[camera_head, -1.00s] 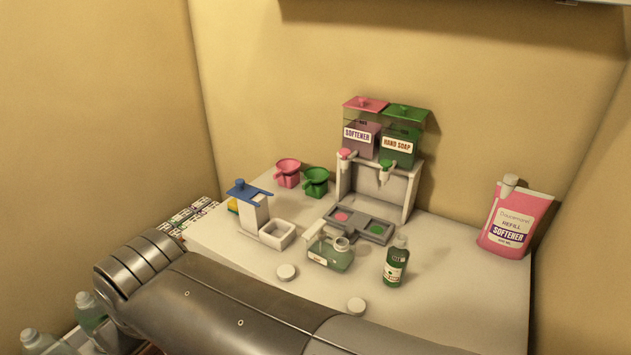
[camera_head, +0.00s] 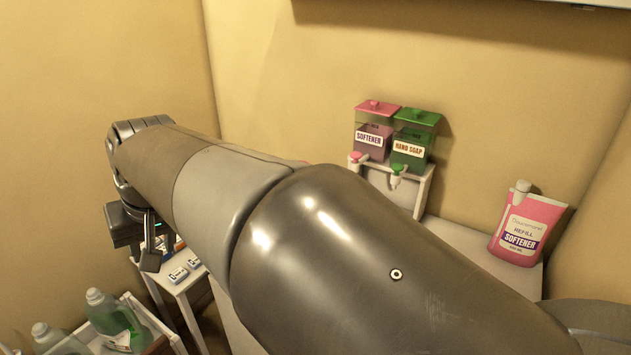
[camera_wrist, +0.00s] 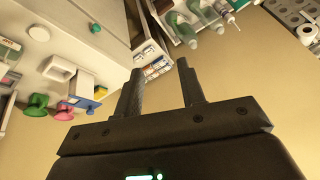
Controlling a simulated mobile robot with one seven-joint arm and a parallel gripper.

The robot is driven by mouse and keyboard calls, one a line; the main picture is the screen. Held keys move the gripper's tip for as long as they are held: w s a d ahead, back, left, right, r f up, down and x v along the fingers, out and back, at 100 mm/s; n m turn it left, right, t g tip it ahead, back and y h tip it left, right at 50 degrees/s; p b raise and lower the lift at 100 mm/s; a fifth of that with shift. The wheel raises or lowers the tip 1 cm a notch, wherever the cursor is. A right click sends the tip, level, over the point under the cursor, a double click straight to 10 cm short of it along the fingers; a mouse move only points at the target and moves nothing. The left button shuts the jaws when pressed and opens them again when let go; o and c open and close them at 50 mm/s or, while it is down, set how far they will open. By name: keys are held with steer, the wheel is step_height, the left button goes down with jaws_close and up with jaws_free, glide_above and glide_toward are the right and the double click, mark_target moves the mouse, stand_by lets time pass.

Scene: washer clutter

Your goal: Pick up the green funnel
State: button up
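The green funnel (camera_wrist: 38,101) shows at the left of the wrist view, on the white table beside a pink funnel (camera_wrist: 65,111). In the head view my arm hides the green funnel. My gripper (camera_wrist: 160,67) has its two fingers apart with nothing between them. It is well away from the green funnel, which lies off to the left of the fingers in the wrist view.
The softener and hand soap dispensers (camera_head: 390,140) are at the back wall. A pink refill pouch (camera_head: 528,228) stands right. Bottles (camera_head: 115,318) sit in a low cart at lower left.

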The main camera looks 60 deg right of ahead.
steer(key=w+d+m+g, duration=0.1)
steer(key=w+d+m, duration=0.4)
steer(key=d, duration=1)
steer(key=w+d+m+g, duration=0.1)
steer(key=w+d+m, duration=0.2)
steer(key=w+d, duration=0.8)
steer(key=s+d+f+m+g, duration=0.1)
steer(key=d+f, duration=0.4)
steer(key=d, duration=0.5)
steer(key=s+d+f+m, duration=0.3)
steer(key=s+d+f, duration=0.1)
steer(key=d, duration=0.7)
steer(key=s+d+f+m+g, duration=0.1)
steer(key=s+d+f, duration=0.3)
steer(key=d, duration=0.7)
steer(key=shift+s+f+m+g, duration=0.3)
steer(key=shift+f+m, duration=0.2)
steer(key=shift+f, duration=0.3)
steer(key=shift+s+d+f, duration=0.1)
steer(key=shift+d+f, duration=0.1)
steer(key=shift+f, duration=0.15)
step_height(320, 180, down, 10)
steer(key=shift+f, duration=0.2)
steer(key=shift+c, duration=0.5)
jaws_close()
